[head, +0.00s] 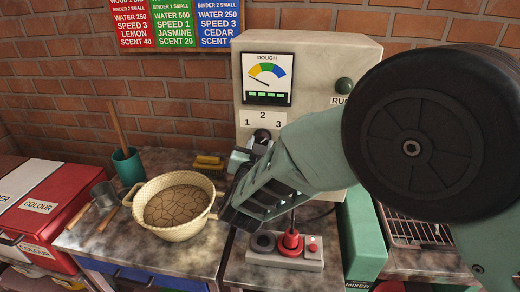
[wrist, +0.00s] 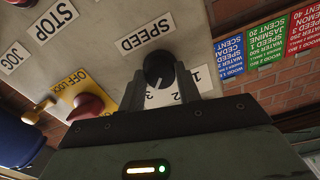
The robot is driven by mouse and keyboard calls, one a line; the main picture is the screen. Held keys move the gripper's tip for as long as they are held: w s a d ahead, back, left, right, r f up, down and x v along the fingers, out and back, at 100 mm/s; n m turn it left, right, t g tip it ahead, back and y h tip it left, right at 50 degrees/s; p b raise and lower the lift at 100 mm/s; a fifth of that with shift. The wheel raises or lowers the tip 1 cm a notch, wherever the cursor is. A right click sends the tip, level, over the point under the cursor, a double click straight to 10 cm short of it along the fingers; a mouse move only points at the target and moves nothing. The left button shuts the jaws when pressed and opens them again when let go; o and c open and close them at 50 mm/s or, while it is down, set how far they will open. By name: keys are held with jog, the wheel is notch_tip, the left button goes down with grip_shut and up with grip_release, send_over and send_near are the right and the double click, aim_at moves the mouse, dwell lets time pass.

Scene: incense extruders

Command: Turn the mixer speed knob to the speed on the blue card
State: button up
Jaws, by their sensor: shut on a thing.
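The blue card (head: 219,24) hangs on the brick wall in the head view and reads SPEED 3. The dark round speed knob (wrist: 159,66) shows in the wrist view beside the SPEED label (wrist: 145,34). My gripper (wrist: 159,82) is shut on the knob, one finger on each side. A pale mark on the knob points toward the number plate (wrist: 203,78), but I cannot tell which number it meets, as the fingers cover part of the plate. In the head view the plate (head: 262,118) reads 1, 2, 3, and my gripper (head: 258,143) mostly hides the knob.
The control box (head: 310,62) carries a dough gauge (head: 267,76) and a green RUN button (head: 344,85). A red lock knob (wrist: 88,105) and a STOP label (wrist: 55,20) show in the wrist view. A bowl of dough (head: 174,237) stands below left of my gripper.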

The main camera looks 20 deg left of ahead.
jog(key=o, duration=1)
jog(key=shift+s, duration=0.1)
jog(key=shift+b+v, duration=2.7)
jog(key=shift+v, duration=5.95)
